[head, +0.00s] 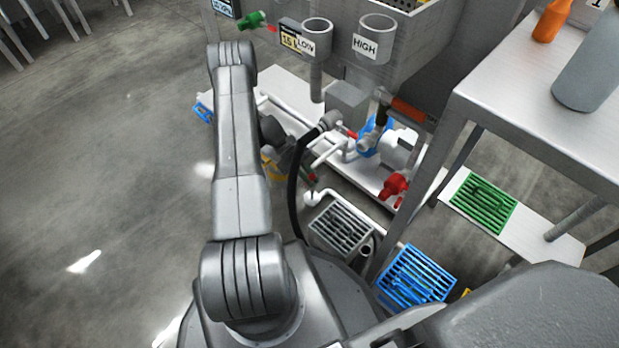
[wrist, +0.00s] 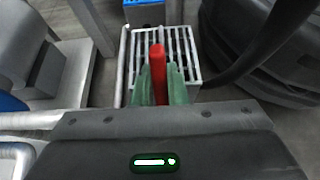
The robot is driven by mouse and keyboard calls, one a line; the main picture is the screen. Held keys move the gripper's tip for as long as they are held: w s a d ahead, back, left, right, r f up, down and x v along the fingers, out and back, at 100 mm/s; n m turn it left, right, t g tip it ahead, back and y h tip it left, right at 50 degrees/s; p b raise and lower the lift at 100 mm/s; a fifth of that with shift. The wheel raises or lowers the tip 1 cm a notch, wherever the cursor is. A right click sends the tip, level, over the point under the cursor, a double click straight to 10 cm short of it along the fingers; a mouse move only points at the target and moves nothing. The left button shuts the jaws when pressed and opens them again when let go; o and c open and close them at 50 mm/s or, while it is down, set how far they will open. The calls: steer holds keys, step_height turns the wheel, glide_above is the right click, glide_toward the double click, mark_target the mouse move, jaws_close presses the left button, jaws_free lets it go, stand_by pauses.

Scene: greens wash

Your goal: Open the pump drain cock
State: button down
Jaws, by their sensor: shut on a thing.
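A red lever (wrist: 158,72), which looks like the drain cock handle, stands between the green fingers of my gripper (wrist: 162,88) in the wrist view. The fingers are shut on it from both sides. The pump (head: 368,142) is blue and stands to the right on the white skid. The cock's body and the lower part of the lever are hidden by my gripper.
A grey floor grate (head: 342,228) lies just in front of the pipework, with a blue crate (head: 415,278) to its right. A black hose (head: 293,195) hangs close to my gripper. A red valve (head: 393,187) and steel table (head: 530,100) are at right.

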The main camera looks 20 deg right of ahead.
steer(key=c, duration=1.4)
jaws_free()
steer(key=shift+c, duration=0.2)
steer(key=p+v, duration=0.2)
steer(key=v, duration=1.2)
steer(key=shift+p, duration=0.3)
